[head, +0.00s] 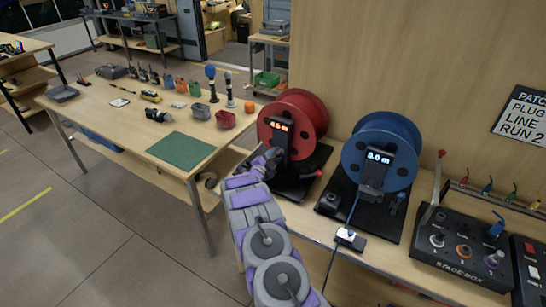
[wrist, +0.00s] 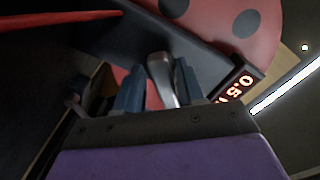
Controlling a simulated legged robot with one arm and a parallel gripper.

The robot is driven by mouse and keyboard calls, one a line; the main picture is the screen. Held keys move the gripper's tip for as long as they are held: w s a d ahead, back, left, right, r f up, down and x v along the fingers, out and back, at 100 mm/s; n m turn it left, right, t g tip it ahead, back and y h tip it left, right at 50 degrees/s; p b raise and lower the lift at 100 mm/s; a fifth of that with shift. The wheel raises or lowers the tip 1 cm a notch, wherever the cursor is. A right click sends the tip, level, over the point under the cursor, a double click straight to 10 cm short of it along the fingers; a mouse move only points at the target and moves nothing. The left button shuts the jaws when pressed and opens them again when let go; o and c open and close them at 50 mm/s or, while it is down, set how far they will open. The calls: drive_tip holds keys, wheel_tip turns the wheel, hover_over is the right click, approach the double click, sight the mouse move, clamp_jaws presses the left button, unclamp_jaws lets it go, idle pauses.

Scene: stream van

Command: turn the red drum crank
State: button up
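The red drum (head: 305,112) stands on a black base on the bench, and its display (head: 279,125) is lit. In the wrist view the drum (wrist: 215,15) fills the top, and the tilted display (wrist: 237,85) seems to read 0.5. My gripper (head: 266,160) is at the drum's front left, just below the display. In the wrist view its two blue-grey fingers (wrist: 163,90) stand on either side of the crank's grey metal handle (wrist: 162,72) and appear closed on it. The handle's lower end is hidden behind the gripper body. In the head view my gripper hides the crank.
A blue drum (head: 382,150) with a display reading 0.0 m stands to the right. Further right is the stage box (head: 465,245). A table (head: 100,105) with a green mat (head: 181,150) and small bins is at left. Floor at lower left is free.

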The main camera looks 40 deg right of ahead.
drive_tip(key=shift+o, duration=0.8)
drive_tip(key=shift+a, duration=0.5)
drive_tip(key=p+v, duration=0.2)
drive_tip(key=v, duration=1.4)
drive_tip(key=shift+s+a, duration=0.2)
drive_tip(key=shift+f, duration=0.1)
